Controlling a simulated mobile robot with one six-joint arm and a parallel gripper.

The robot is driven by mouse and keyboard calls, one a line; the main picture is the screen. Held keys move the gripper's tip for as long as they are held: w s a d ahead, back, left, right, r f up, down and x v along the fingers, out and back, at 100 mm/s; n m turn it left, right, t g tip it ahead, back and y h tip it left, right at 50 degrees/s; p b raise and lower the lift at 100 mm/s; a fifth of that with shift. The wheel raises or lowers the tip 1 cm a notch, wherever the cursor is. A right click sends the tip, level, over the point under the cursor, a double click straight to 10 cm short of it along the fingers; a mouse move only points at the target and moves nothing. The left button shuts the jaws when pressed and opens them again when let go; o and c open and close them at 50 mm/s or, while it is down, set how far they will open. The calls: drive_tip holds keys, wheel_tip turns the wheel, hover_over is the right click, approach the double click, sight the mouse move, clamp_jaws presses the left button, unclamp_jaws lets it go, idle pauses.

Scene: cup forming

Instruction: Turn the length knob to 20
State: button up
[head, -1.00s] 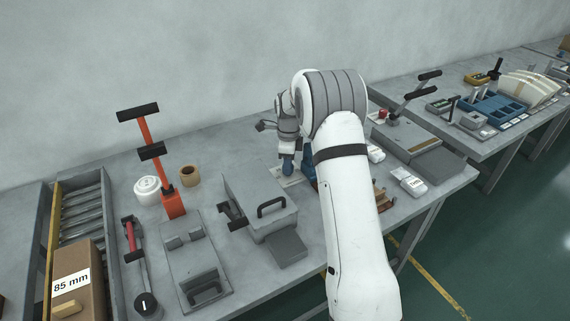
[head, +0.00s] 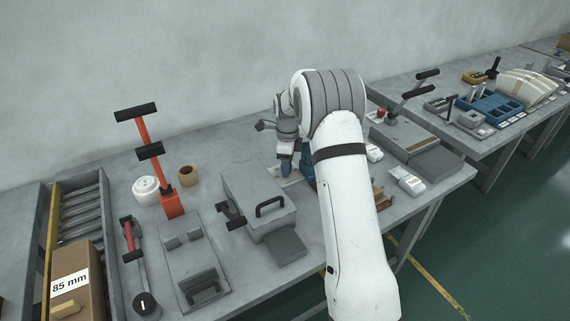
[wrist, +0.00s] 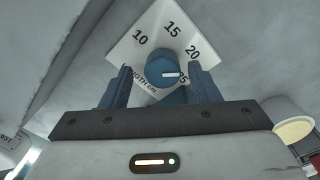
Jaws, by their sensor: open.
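The length knob (wrist: 161,66) is a round blue dial with a white pointer mark, on a white plate (wrist: 150,40) printed 10, 15, 20 and a partly covered 25. The mark points right, towards the 25. In the wrist view my gripper (wrist: 162,80) is open, with one blue finger left of the knob and one right of it. Gaps show between the fingers and the knob. In the head view my gripper (head: 297,172) is low over the bench, largely behind my arm, and I cannot make out the knob there.
A grey box with a black handle (head: 255,195) stands close in front of the gripper. An orange lever stand (head: 171,205), a white roll (head: 146,190) and a tan ring (head: 188,175) stand to the left. White packets (head: 409,181) lie right of my arm.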

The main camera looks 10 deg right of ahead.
drive_tip(key=shift+r, duration=0.1)
drive_tip(key=shift+w+r, duration=0.1)
drive_tip(key=shift+r, duration=0.2)
wheel_tip(320, 180, up, 7)
drive_tip(key=shift+r, duration=0.1)
idle(0.3)
